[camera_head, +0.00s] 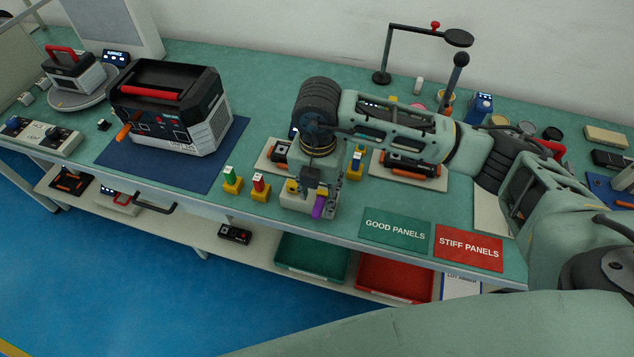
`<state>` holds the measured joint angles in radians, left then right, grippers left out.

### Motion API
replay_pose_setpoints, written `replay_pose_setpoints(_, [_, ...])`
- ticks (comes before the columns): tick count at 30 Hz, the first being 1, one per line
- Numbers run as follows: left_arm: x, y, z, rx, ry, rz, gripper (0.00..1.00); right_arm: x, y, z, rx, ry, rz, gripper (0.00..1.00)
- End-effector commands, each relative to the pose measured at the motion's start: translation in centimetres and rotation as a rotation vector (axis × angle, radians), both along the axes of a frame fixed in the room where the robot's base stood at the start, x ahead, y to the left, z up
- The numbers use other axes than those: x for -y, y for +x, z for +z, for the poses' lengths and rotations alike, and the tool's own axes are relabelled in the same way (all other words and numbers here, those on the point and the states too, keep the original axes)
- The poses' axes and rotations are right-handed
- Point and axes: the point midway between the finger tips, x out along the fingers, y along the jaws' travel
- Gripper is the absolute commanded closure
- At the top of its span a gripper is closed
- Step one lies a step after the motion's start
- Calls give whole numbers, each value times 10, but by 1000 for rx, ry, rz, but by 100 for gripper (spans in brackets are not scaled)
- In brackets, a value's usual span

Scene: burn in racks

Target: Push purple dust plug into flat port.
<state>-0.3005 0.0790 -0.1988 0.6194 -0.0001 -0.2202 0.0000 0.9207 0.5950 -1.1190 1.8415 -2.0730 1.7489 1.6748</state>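A purple dust plug (318,207) shows at the front edge of the bench, just below the fingers of my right gripper (311,192). The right gripper points down over a small grey fixture (297,204). Whether its fingers touch the plug or the fixture is too small to tell, and so is their opening. I cannot make out the flat port; the gripper may be hiding part of that area. My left gripper is not in view.
Yellow blocks with green (231,181) and red (260,188) plugs stand left of the gripper. A black device (172,108) sits on a blue mat (222,160). Green (396,229) and red (468,247) panel mats lie to the right. Bins sit on the lower shelf.

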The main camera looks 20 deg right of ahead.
Motion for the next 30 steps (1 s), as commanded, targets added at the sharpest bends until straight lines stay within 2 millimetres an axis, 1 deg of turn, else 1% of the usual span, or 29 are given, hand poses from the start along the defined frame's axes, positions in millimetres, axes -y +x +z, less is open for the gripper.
replay_pose_setpoints(1, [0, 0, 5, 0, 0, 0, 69, 0, -1, -7, -6, -1, -2, 61])
replay_pose_setpoints(3, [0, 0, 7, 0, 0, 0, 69, 0, -1, -18, -5, 0, 0, 61])
replay_pose_setpoints(6, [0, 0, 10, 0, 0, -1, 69, 0, -1, -32, -4, 1, 0, 61])
replay_pose_setpoints(9, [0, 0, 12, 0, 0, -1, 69, -1, 0, -42, -3, 2, 0, 61])
replay_pose_setpoints(14, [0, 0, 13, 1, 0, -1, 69, -1, -1, -50, -1, 3, 3, 61])
replay_pose_setpoints(21, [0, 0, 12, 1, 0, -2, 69, -1, 0, -50, -1, 3, 3, 62])
replay_pose_setpoints(30, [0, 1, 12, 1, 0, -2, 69, -1, 0, -50, 0, 5, 3, 88])
